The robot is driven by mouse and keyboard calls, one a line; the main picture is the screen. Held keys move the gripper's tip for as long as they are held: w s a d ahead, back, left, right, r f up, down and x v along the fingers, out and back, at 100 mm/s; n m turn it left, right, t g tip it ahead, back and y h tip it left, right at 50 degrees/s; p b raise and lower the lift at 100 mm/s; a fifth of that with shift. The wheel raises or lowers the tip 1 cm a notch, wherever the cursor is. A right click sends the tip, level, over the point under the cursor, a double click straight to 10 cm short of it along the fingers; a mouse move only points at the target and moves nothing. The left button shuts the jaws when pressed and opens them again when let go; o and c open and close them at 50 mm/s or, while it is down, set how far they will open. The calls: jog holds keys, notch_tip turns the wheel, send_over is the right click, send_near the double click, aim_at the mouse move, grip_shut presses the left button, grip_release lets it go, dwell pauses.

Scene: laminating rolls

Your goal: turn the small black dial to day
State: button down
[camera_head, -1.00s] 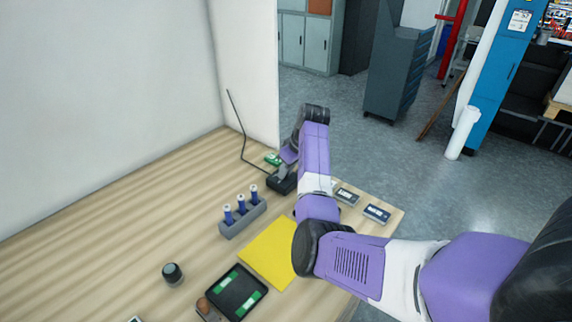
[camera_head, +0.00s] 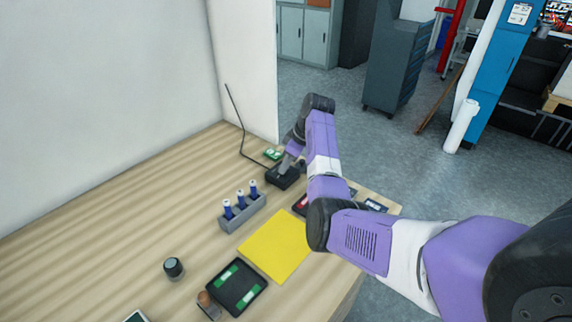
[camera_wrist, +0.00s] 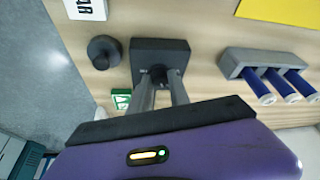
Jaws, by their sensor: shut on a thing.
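A black square box (camera_head: 284,177) sits at the far end of the wooden table, with my gripper (camera_head: 284,170) down on its top. In the wrist view the box (camera_wrist: 148,50) lies just ahead of my gripper (camera_wrist: 160,76). Its two grey fingers reach the near side of the box top and are shut on the small black dial (camera_wrist: 158,72). The dial is mostly hidden between the fingertips, and its pointer and any day mark cannot be read.
A dark round knob-like object (camera_wrist: 104,52) stands close beside the box. A green-and-white tag (camera_head: 272,154) lies near it. A grey rack (camera_head: 243,213) of blue-bodied items, a yellow sheet (camera_head: 276,246) and a black tray (camera_head: 237,287) stand nearer. A thin dark rod (camera_head: 237,125) rises behind.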

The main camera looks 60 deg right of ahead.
jog(key=c, duration=1.2)
grip_release()
jog(key=shift+c, duration=0.2)
jog(key=b+v, duration=0.1)
jog(key=v, duration=0.6)
jog(key=shift+r, duration=0.4)
jog(key=shift+s, duration=0.1)
